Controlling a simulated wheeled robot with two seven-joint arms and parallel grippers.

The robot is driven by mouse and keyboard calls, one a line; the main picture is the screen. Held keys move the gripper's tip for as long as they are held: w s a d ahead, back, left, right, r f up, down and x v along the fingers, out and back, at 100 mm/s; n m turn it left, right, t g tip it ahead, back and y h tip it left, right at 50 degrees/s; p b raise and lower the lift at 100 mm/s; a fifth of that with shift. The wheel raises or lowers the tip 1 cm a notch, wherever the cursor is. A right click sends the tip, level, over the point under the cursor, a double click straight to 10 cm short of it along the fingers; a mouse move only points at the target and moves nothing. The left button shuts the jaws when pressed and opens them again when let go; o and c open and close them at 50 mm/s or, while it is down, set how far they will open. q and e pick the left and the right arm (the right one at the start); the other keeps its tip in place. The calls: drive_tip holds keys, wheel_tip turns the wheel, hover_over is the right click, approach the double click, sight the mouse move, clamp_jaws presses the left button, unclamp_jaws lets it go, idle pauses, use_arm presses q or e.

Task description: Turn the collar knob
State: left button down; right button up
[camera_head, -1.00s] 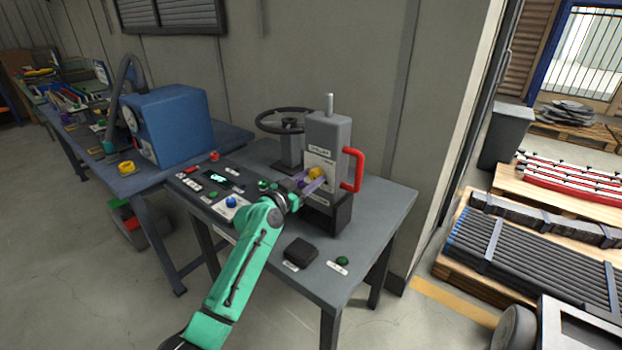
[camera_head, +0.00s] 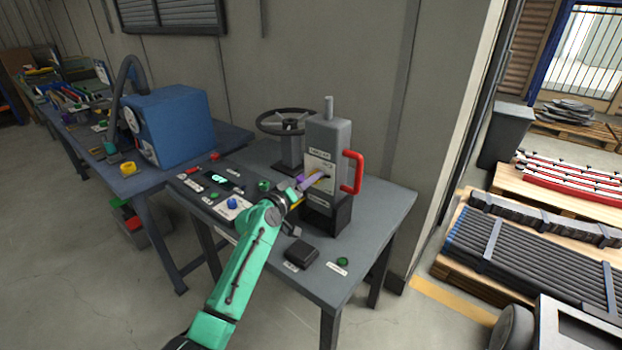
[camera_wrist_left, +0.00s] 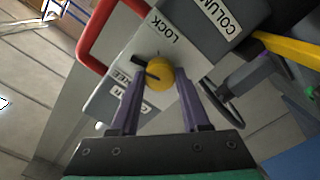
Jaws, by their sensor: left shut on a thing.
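The collar knob (camera_wrist_left: 159,76) is a round yellow knob with a black pointer, on a pale plate (camera_wrist_left: 120,80) of the grey column (camera_head: 327,133). The pointer reaches toward the upper left in the left wrist view, beside the word LOCK. My left gripper (camera_head: 312,181) has purple fingers and reaches the column's front face. It is shut on the knob, with one finger on each side, as the left wrist view (camera_wrist_left: 161,72) shows. In the head view the fingers mostly hide the knob. My right gripper is not in view.
A red handle (camera_head: 352,172) sticks out on the column's right side. A dark handwheel (camera_head: 287,121) stands behind it to the left. A control panel with buttons, a black box (camera_head: 301,253) and a green button (camera_head: 342,262) are on the grey table (camera_head: 375,215).

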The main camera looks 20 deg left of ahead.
use_arm(q)
drive_tip(key=n+p, duration=0.1)
drive_tip(key=n, duration=0.5)
drive_tip(key=shift+p, duration=0.4)
drive_tip(key=shift+n, duration=0.3)
drive_tip(key=shift+c, duration=1.9)
unclamp_jaws()
drive_tip(key=b+v, duration=0.2)
drive_tip(key=v, duration=1.2)
drive_tip(key=shift+s, duration=0.3)
